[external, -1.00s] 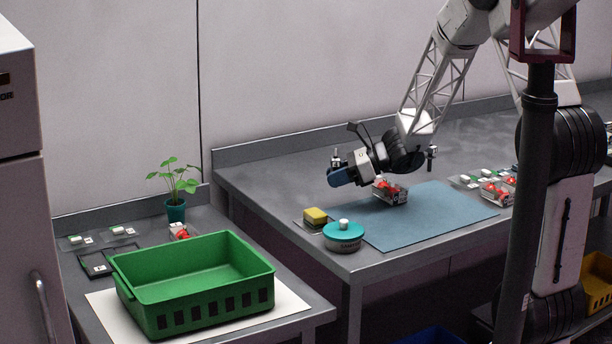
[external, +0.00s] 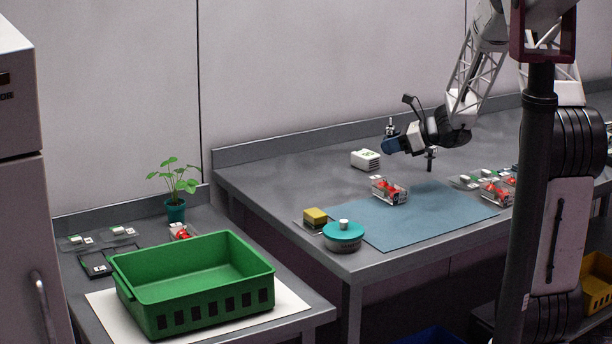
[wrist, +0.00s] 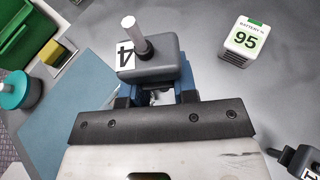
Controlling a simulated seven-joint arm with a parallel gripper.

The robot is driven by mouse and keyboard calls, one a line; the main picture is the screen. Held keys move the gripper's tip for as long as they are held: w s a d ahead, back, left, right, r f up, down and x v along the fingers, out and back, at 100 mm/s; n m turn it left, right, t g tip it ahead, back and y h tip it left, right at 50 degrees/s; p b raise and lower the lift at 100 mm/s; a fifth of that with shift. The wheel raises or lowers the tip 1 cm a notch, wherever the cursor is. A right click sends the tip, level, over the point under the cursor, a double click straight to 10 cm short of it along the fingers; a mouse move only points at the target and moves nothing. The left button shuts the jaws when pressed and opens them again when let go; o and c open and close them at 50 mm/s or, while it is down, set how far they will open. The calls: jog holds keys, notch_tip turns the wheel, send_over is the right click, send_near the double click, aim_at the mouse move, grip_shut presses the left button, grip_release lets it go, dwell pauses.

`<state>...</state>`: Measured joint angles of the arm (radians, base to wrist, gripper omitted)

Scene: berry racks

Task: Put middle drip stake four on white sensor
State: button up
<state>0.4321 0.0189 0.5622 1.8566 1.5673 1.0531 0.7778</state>
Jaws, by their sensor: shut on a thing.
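In the wrist view my gripper (wrist: 158,95) is shut on drip stake four (wrist: 150,68), a grey block with a "4" tag and a white peg on top. In the external view my gripper (external: 391,146) is above the back of the bench, and the stake's upper part (external: 389,129) shows by the fingers; its lower part is hidden. The white sensor (external: 365,159), a small white box, stands on the bench left of and below my gripper.
Another dark stake (external: 430,158) stands right of my gripper. A berry punnet (external: 388,191) sits on the blue mat (external: 420,215). A teal round container (external: 343,237) and a yellow sponge (external: 315,216) are at front left. Bare bench lies around the sensor.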

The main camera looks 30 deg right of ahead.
jog(key=shift+w, duration=0.1)
dwell(0.3)
send_over(364, 154)
jog(key=shift+a+f, duration=0.1)
jog(key=shift+f, duration=0.65)
jog(key=shift+f, duration=0.1)
jog(key=shift+f, duration=1.65)
jog(key=shift+f, duration=0.15)
jog(key=o, duration=0.9)
